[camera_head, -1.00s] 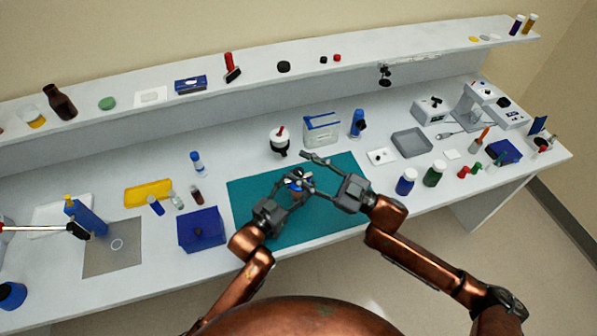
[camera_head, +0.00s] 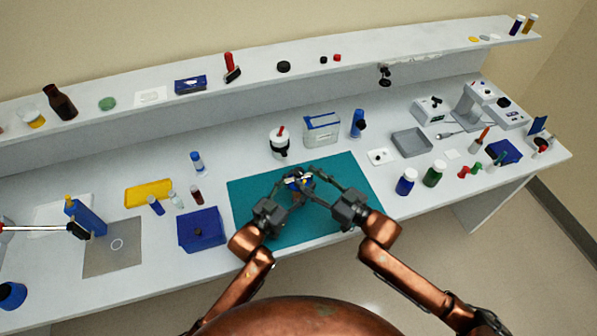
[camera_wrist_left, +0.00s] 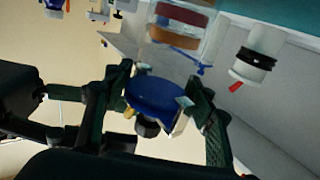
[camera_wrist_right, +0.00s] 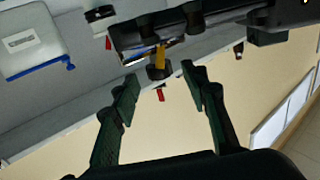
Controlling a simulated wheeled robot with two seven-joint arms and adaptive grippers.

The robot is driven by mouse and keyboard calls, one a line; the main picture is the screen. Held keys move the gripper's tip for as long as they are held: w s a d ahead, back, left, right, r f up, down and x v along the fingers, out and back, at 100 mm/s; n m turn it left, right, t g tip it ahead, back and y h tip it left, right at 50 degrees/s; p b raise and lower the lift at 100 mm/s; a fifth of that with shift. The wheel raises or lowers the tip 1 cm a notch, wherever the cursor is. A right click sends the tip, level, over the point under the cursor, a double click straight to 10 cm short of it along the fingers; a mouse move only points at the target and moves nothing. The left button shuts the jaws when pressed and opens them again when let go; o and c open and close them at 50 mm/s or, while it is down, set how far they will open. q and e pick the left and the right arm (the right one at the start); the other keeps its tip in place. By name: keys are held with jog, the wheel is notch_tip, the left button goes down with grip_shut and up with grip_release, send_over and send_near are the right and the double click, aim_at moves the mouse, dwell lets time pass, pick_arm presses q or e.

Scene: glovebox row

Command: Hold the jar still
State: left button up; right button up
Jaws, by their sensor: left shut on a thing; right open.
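A jar with a blue top (camera_head: 299,184) is over the teal mat (camera_head: 260,230), largely hidden by fingers in the head view. My left gripper (camera_head: 291,186) is shut on it. In the left wrist view, the round blue top (camera_wrist_left: 155,98) shows between the fingers (camera_wrist_left: 160,84). My right gripper (camera_head: 312,180) is open, its fingers close to the jar from the right; I cannot tell if they touch it. The right wrist view shows the spread fingers (camera_wrist_right: 160,85) with a yellow and black part (camera_wrist_right: 158,62) beyond them.
A blue bin (camera_head: 201,230) stands left of the mat. A white bottle with a black band (camera_head: 279,144) and a white box with blue trim (camera_head: 321,129) stand behind. The mat's front is bare.

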aim_at(298, 170)
jog(key=shift+x, duration=2.1)
jog(key=shift+c, duration=0.2)
grip_shut()
